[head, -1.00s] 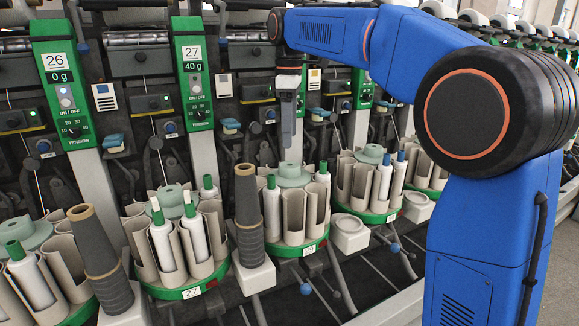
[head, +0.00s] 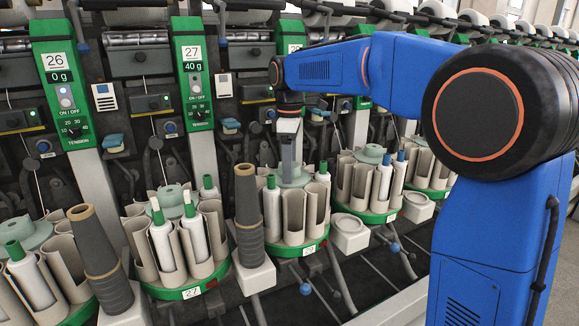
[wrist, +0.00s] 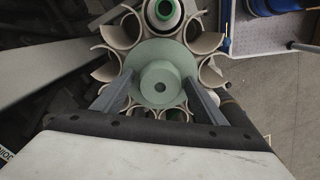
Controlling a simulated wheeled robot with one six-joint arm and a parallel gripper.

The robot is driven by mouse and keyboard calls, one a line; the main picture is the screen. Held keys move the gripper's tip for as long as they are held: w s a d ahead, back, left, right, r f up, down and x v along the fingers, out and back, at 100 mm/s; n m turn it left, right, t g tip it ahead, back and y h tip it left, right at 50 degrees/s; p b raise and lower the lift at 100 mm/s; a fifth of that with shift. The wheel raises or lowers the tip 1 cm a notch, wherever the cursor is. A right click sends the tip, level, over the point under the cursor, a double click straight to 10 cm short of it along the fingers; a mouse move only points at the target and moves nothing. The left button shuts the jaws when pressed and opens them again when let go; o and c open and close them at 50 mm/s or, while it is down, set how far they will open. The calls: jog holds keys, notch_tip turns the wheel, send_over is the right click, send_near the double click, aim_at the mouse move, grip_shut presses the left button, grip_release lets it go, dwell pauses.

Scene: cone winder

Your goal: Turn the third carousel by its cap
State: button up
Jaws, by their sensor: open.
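The third carousel from the left (head: 294,240) has beige cups on a green base, some holding white bobbins with green tops. Its pale green cap (head: 302,181) sits in the middle, partly hidden by my gripper. My gripper (head: 290,184) points down over this cap. The two fingers of my gripper (wrist: 158,84) are apart, one on either side of the hub, with gaps visible. I cannot tell exactly how low the fingertips are.
Neighbouring carousels stand on the left (head: 182,278) and right (head: 366,205). A dark cone (head: 248,215) stands close left of the third carousel. Green panels (head: 194,75) and the machine front rise behind. In the wrist view, a bobbin (wrist: 165,14) stands near the cap.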

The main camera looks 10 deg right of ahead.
jog(key=c, duration=1.5)
jog(key=shift+n, duration=0.4)
jog(key=n, duration=0.2)
jog(key=shift+n, duration=0.4)
jog(key=n, duration=0.4)
jog(key=shift+n, duration=0.3)
jog(key=n, duration=0.3)
jog(key=shift+n, duration=2.3)
